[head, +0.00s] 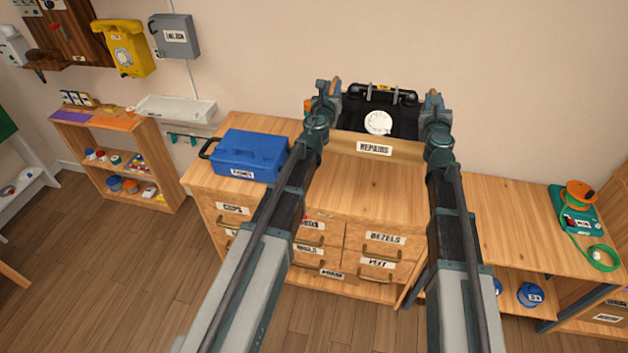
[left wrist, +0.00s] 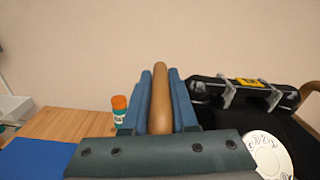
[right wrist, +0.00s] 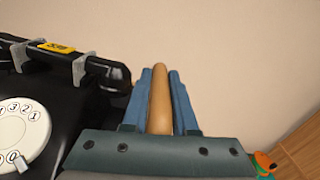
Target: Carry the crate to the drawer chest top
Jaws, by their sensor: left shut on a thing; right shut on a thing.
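The wooden crate (head: 408,152), labelled REPAIRS, holds a black dial phone (head: 378,107) with a white dial. My left gripper (head: 328,92) is shut on the crate's left handle (left wrist: 160,100). My right gripper (head: 433,103) is shut on its right handle (right wrist: 160,98). The crate looks level, over the back of the drawer chest top (head: 370,195). I cannot tell whether its bottom touches the top. The phone also shows in the left wrist view (left wrist: 240,95) and the right wrist view (right wrist: 75,95).
A blue toolbox (head: 250,153) stands on the chest top at left. An orange-capped bottle (left wrist: 119,110) stands behind my left gripper. The chest top between my arms is bare. A lower bench at right bears a green mat with an orange spool (head: 578,194).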

